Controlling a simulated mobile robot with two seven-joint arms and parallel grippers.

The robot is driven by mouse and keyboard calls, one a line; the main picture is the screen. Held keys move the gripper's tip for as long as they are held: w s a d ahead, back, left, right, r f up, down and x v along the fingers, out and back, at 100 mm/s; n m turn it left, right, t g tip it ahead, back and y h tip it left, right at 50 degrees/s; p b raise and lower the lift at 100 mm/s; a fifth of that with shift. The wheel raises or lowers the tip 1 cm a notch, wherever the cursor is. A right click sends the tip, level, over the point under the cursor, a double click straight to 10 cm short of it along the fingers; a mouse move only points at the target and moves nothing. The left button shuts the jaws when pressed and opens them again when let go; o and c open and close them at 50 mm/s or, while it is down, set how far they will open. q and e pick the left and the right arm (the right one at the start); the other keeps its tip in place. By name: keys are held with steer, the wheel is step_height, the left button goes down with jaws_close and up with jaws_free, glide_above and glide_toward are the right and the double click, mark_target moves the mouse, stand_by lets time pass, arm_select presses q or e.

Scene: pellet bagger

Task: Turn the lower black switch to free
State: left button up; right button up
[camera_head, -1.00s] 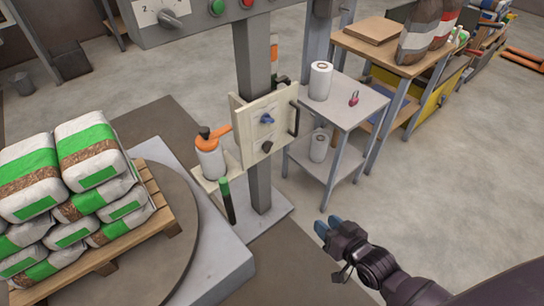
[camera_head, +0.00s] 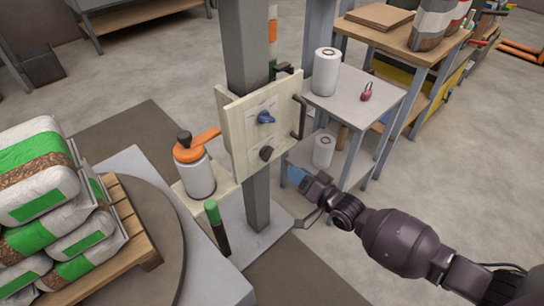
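The lower black switch (camera_head: 266,153) is a small dark knob on a cream panel (camera_head: 243,142) fixed to the grey post. A blue switch (camera_head: 265,118) sits above it on the same panel. The labels around the switches are too small to read. My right gripper (camera_head: 294,176), with blue fingertips, is just right of and below the black switch in the picture, apart from it. Its fingers overlap in this view, so its opening does not show. My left gripper is not in view.
A dark handle (camera_head: 299,116) juts from the panel's right edge. An orange-topped bottle (camera_head: 195,168) stands on a shelf left of the panel, with a green-capped marker (camera_head: 216,226) below. A grey side table (camera_head: 354,102) carries a white roll (camera_head: 326,72) and a red padlock (camera_head: 367,92).

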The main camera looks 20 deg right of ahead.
mark_target(271, 155)
steer(key=b+x, duration=0.1)
steer(key=x, duration=0.3)
steer(key=b+x, duration=0.1)
steer(key=x, duration=0.3)
steer(key=shift+w+a+f, duration=0.1)
steer(key=shift+w+f, duration=0.05)
steer(key=shift+f, duration=0.1)
steer(key=shift+x, duration=0.8)
steer(key=shift+r, duration=0.2)
steer(key=shift+c, duration=0.3)
jaws_close()
